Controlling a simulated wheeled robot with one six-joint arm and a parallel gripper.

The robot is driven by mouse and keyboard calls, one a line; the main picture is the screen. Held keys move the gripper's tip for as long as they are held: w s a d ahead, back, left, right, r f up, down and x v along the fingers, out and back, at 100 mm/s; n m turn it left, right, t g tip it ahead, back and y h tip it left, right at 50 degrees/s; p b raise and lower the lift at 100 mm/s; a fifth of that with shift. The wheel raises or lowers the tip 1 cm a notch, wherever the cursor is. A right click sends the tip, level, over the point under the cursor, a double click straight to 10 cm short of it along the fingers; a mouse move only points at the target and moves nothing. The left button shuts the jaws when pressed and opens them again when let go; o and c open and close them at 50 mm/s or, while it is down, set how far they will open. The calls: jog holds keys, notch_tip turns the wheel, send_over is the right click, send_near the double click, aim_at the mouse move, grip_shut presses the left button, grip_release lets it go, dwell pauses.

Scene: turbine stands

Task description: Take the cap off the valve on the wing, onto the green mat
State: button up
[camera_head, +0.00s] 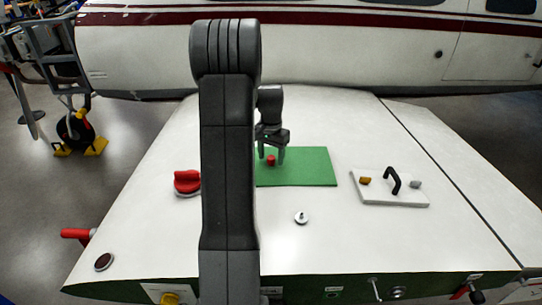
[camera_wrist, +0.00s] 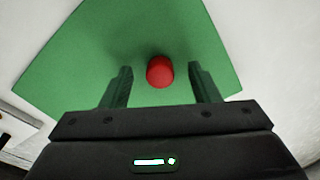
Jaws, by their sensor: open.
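A small red cap (camera_head: 271,160) appears to stand on the green mat (camera_head: 310,170); in the wrist view the cap (camera_wrist: 160,71) shows against the mat (camera_wrist: 80,60). My gripper (camera_head: 272,156) is open above the mat. In the wrist view my gripper (camera_wrist: 161,72) has one finger on each side of the cap, with gaps between. A small silver disc with a short stem (camera_head: 301,217), which looks like the valve, sits bare on the white wing in front of the mat.
A white plate (camera_head: 390,188) with a black handle lies right of the mat. A dark round cap (camera_head: 104,262) is near the wing's front left corner. The aircraft body (camera_head: 330,50) rises behind.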

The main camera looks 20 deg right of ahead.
aim_at(271, 157)
jog(key=shift+r+p, duration=1.85)
jog(key=shift+r, duration=1.25)
jog(key=shift+f, duration=0.2)
notch_tip(271, 157, down, 7)
jog(key=b, duration=0.5)
jog(key=shift+r, duration=0.25)
jog(key=shift+r, duration=0.1)
